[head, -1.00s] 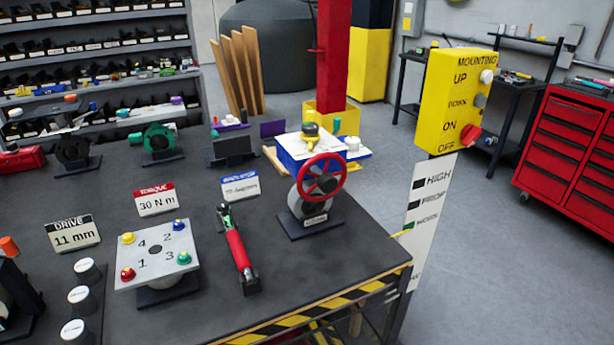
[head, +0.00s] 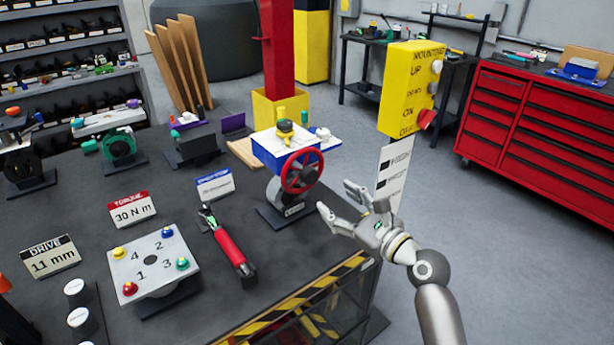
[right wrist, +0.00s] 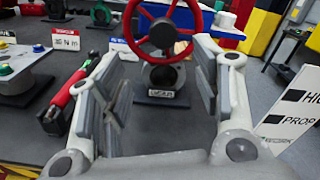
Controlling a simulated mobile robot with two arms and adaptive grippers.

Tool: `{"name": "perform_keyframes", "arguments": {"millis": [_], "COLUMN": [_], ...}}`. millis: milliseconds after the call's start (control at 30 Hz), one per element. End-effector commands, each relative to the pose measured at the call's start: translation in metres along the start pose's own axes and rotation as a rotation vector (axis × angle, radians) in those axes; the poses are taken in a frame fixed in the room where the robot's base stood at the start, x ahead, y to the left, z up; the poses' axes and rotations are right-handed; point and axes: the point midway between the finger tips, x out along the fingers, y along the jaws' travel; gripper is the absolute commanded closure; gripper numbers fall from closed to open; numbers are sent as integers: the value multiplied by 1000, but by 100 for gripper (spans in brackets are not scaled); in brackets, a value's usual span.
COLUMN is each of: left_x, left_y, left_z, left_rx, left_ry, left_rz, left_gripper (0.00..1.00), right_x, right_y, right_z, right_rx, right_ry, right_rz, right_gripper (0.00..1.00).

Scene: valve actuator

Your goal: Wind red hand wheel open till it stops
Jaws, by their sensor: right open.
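The red hand wheel (head: 301,171) stands upright on its grey valve body and dark base plate (head: 285,214) near the right edge of the workbench. My right gripper (head: 338,203) is open and empty, to the right of the wheel and apart from it. In the right wrist view the wheel (right wrist: 162,27) shows ahead, beyond and above the gap between the open fingers (right wrist: 158,95). Its upper rim is cut off by the frame there. My left gripper is not in view.
A red-handled wrench (head: 231,250) and a numbered plate (head: 150,272) lie left of the valve. A blue-and-white box (head: 272,150) stands just behind the wheel. A yellow switch box (head: 402,90) stands on the right, behind my right gripper.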

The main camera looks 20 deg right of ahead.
Motion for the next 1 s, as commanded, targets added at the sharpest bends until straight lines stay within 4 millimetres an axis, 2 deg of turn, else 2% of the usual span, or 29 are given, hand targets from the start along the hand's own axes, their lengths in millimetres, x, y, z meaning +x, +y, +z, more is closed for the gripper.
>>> {"name": "perform_keyframes", "arguments": {"millis": [167, 700, 1000], "left_x": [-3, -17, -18], "left_y": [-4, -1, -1], "left_z": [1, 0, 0], "left_rx": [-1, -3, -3], "left_ry": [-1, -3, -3], "left_rz": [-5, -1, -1], "left_gripper": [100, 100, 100], "right_x": [10, 92, 108], "right_y": [-3, -2, -2], "right_z": [5, 5, 4], "right_rx": [22, 19, 17], "right_ry": [-11, -9, -8], "right_rz": [-4, -2, -3], "right_gripper": [42, 42, 42]}}
